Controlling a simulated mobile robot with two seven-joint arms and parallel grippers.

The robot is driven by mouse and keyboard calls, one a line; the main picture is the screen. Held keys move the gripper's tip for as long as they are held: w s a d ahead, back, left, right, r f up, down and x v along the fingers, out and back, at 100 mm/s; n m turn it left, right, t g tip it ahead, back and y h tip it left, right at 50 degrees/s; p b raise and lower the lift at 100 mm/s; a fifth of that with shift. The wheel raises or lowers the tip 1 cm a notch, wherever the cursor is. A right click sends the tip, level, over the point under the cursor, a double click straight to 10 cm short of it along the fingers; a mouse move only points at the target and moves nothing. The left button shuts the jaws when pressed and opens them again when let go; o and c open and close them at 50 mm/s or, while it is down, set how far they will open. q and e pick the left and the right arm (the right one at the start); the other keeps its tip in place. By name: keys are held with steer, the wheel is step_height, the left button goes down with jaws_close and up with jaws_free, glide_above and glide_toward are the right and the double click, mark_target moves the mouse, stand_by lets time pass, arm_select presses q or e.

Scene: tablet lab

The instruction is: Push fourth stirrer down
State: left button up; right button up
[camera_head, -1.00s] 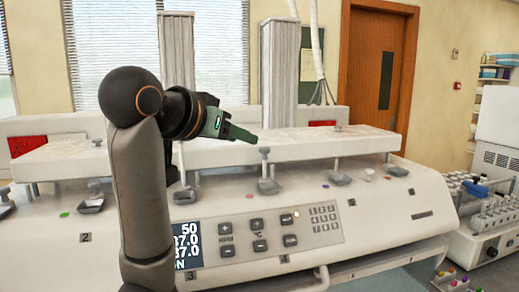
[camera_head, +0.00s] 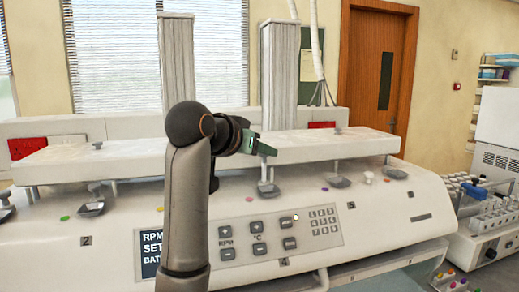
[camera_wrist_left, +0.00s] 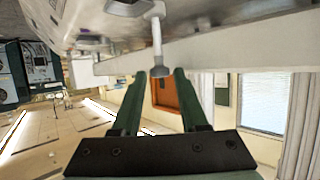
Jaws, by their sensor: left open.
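The fourth stirrer (camera_head: 268,188) has a grey paddle hanging on a thin rod at the front of the white machine. My left gripper (camera_head: 266,151) is at the upper part of this rod, in front of the raised bar, and hides its top. In the left wrist view, the stirrer's pale rod (camera_wrist_left: 156,42) runs down to a small knob (camera_wrist_left: 160,72) between the tips of my open left gripper (camera_wrist_left: 160,74). I cannot tell whether a finger touches it. My right gripper is not in view.
Other stirrer paddles hang to the left (camera_head: 91,208) and right (camera_head: 340,182). The long white bar (camera_head: 330,146) runs behind my gripper. A button panel (camera_head: 290,232) lies below. A tube rack (camera_head: 480,205) stands at the right.

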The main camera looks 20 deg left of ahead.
arm_select(q)
jaws_close()
stand_by(1.3)
